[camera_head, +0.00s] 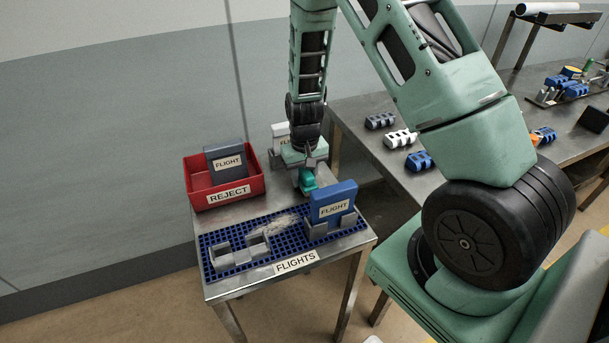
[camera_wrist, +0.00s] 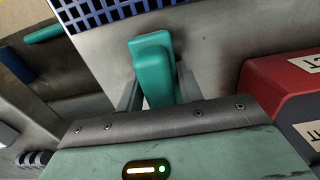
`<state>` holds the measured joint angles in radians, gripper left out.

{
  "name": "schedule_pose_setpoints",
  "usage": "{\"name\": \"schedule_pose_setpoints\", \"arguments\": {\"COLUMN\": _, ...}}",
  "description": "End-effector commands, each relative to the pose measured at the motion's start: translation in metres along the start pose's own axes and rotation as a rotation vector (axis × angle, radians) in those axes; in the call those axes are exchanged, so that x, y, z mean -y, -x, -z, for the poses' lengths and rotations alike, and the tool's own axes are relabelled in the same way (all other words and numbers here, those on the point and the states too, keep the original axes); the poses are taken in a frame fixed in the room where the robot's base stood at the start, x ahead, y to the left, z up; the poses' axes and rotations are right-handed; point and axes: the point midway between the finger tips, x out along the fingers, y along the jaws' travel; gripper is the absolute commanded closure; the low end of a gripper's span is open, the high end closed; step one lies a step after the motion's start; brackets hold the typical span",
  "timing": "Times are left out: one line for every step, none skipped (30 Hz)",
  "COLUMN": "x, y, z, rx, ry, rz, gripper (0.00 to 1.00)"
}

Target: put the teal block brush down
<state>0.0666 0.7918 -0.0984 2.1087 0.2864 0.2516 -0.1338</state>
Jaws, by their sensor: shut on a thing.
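The teal block brush (camera_head: 307,182) is in my gripper (camera_head: 306,172), low over the steel table behind the blue grid mat. In the wrist view the teal brush (camera_wrist: 152,68) sits between the two grey fingers of my gripper (camera_wrist: 157,88), which are shut on it. Its bristles are hidden, and I cannot tell whether it touches the table top (camera_wrist: 215,30). The blue grid mat (camera_head: 230,237) lies along the table's front edge, with a pale dusty smear (camera_head: 278,225) on it.
A red REJECT bin (camera_head: 228,197) holding a grey FLIGHT block (camera_head: 226,160) stands left of my gripper. A blue FLIGHT block (camera_head: 333,203) stands in a grey holder at the mat's right. Empty grey holders (camera_head: 221,258) are at left. A white labelled block (camera_head: 280,134) is behind.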

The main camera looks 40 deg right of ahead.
Motion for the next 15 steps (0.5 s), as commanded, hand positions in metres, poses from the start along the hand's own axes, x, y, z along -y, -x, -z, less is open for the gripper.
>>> {"name": "schedule_pose_setpoints", "arguments": {"x": 0.0000, "y": 0.0001, "z": 0.0000, "rx": 0.000, "ry": 0.000, "rz": 0.000, "gripper": 0.82}}
{"name": "schedule_pose_setpoints", "arguments": {"x": 0.0000, "y": 0.0000, "z": -0.0001, "rx": 0.000, "ry": 0.000, "rz": 0.000, "gripper": 0.82}}
{"name": "schedule_pose_setpoints", "arguments": {"x": 0.0000, "y": -0.0007, "z": -0.0002, "rx": 0.000, "ry": 0.000, "rz": 0.000, "gripper": 0.82}}
{"name": "schedule_pose_setpoints", "arguments": {"x": 0.0000, "y": -0.0016, "z": -0.0002, "rx": 0.001, "ry": 0.000, "rz": 0.000, "gripper": 0.82}}
{"name": "schedule_pose_setpoints", "arguments": {"x": 0.0000, "y": -0.0028, "z": -0.0002, "rx": 0.001, "ry": 0.000, "rz": 0.000, "gripper": 0.82}}
{"name": "schedule_pose_setpoints", "arguments": {"x": -0.0001, "y": -0.0042, "z": -0.0002, "rx": 0.001, "ry": 0.000, "rz": 0.000, "gripper": 0.82}}
{"name": "schedule_pose_setpoints", "arguments": {"x": 0.0000, "y": -0.0033, "z": -0.0001, "rx": 0.000, "ry": 0.000, "rz": 0.000, "gripper": 0.58}}
{"name": "schedule_pose_setpoints", "arguments": {"x": 0.0000, "y": -0.0029, "z": -0.0001, "rx": 0.000, "ry": 0.000, "rz": 0.000, "gripper": 0.50}}
{"name": "schedule_pose_setpoints", "arguments": {"x": 0.0000, "y": -0.0028, "z": -0.0002, "rx": 0.001, "ry": 0.000, "rz": 0.000, "gripper": 0.42}}
{"name": "schedule_pose_setpoints", "arguments": {"x": 0.0000, "y": -0.0028, "z": -0.0002, "rx": 0.001, "ry": 0.000, "rz": 0.000, "gripper": 0.42}}
{"name": "schedule_pose_setpoints", "arguments": {"x": 0.0000, "y": -0.0028, "z": -0.0002, "rx": 0.001, "ry": 0.000, "rz": 0.000, "gripper": 0.42}}
{"name": "schedule_pose_setpoints", "arguments": {"x": 0.0000, "y": -0.0028, "z": -0.0002, "rx": 0.001, "ry": 0.000, "rz": 0.000, "gripper": 0.42}}
{"name": "schedule_pose_setpoints", "arguments": {"x": 0.0000, "y": -0.0027, "z": -0.0002, "rx": 0.001, "ry": 0.000, "rz": 0.000, "gripper": 0.42}}
{"name": "schedule_pose_setpoints", "arguments": {"x": 0.0000, "y": -0.0027, "z": -0.0002, "rx": 0.001, "ry": 0.000, "rz": 0.000, "gripper": 0.42}}
{"name": "schedule_pose_setpoints", "arguments": {"x": 0.0000, "y": -0.0027, "z": -0.0002, "rx": 0.001, "ry": 0.000, "rz": 0.000, "gripper": 0.42}}
